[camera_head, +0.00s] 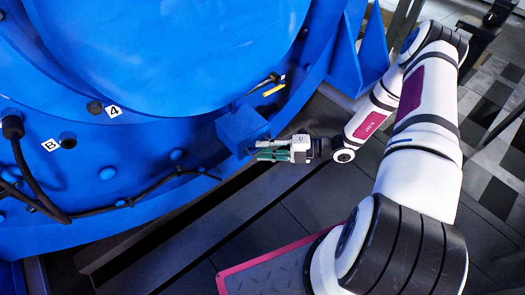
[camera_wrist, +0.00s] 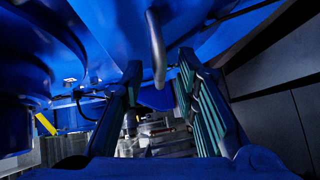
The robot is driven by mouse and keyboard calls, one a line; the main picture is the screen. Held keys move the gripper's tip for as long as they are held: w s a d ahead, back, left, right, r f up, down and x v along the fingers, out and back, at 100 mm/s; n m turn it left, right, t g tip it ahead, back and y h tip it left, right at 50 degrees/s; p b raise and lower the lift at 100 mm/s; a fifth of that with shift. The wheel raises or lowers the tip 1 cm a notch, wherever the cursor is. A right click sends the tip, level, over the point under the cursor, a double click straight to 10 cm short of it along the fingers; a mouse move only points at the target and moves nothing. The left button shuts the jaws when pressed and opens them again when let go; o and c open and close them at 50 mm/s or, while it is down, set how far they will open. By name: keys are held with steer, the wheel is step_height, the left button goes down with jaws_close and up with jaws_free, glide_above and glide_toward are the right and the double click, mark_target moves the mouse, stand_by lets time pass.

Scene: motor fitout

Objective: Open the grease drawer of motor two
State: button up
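The big blue motor housing (camera_head: 170,60) fills the left of the head view. A small blue box, seemingly the grease drawer (camera_head: 240,128), juts from its lower right side. My gripper (camera_head: 262,152) is beside the lower right of this box. In the wrist view, my gripper (camera_wrist: 160,72) is open, with its dark, green-ribbed fingers wide apart. A curved grey handle (camera_wrist: 156,48) hangs from a blue surface and shows between the fingertips. I see a gap on both sides of the handle; its depth between the fingers is unclear. The handle is not clear in the head view.
A yellow-marked fitting (camera_head: 273,89) is above the box; a yellow strip also shows in the wrist view (camera_wrist: 46,124). A black cable (camera_head: 130,198) runs along the housing. A blue bracket (camera_head: 360,50) stands at upper right. Dark floor beams (camera_head: 180,245) run below.

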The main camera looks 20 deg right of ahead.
steer(key=shift+w+a, duration=0.25)
steer(key=shift+a, duration=0.25)
jaws_close()
steer(key=shift+s, duration=0.1)
steer(key=s+d+p, duration=0.3)
steer(key=s, duration=0.7)
steer(key=shift+s+d, duration=0.3)
steer(key=shift+s, duration=0.1)
jaws_free()
